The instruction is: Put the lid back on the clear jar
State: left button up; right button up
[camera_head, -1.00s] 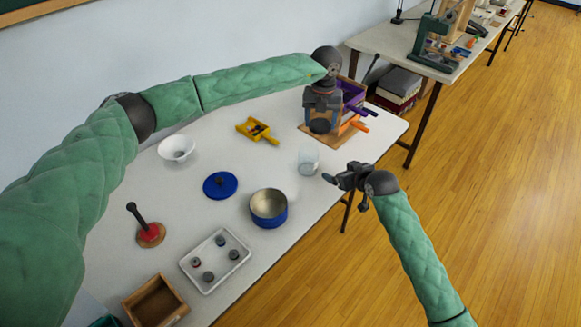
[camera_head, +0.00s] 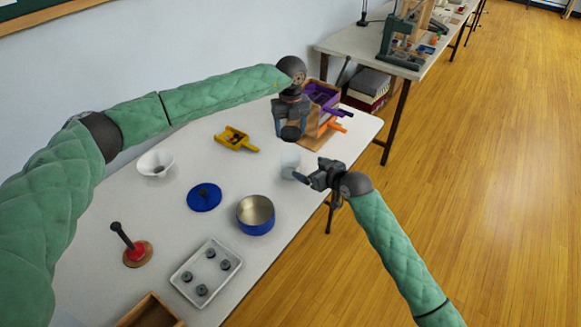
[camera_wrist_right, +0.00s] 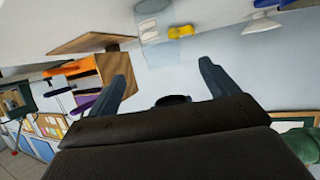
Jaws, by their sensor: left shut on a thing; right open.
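The clear jar (camera_head: 290,158) stands upright on the white table near its right edge, its lower part partly behind my right gripper's fingers. It shows faintly beyond the fingers in the right wrist view (camera_wrist_right: 157,30). My left gripper (camera_head: 291,122) is shut on a dark round thing (camera_head: 291,133), apparently the lid, and holds it above and just behind the jar. The lid is clear of the jar, and its underside is hidden. My right gripper (camera_head: 306,177) is open and empty, beside the jar on its right. Its spread fingers (camera_wrist_right: 168,82) point towards the jar.
A wooden stand with purple and orange parts (camera_head: 326,122) is behind the jar. The floor (camera_head: 470,200) right of the table is clear.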

aim_at(290, 159)
pick_arm(q)
jog(key=shift+a, duration=0.1)
pick_arm(e)
jog(key=x, duration=1.2)
jog(key=c, duration=1.5)
pick_arm(q)
jog(key=shift+f, duration=2.45)
jog(key=shift+f, duration=0.85)
jog(key=shift+f, duration=0.55)
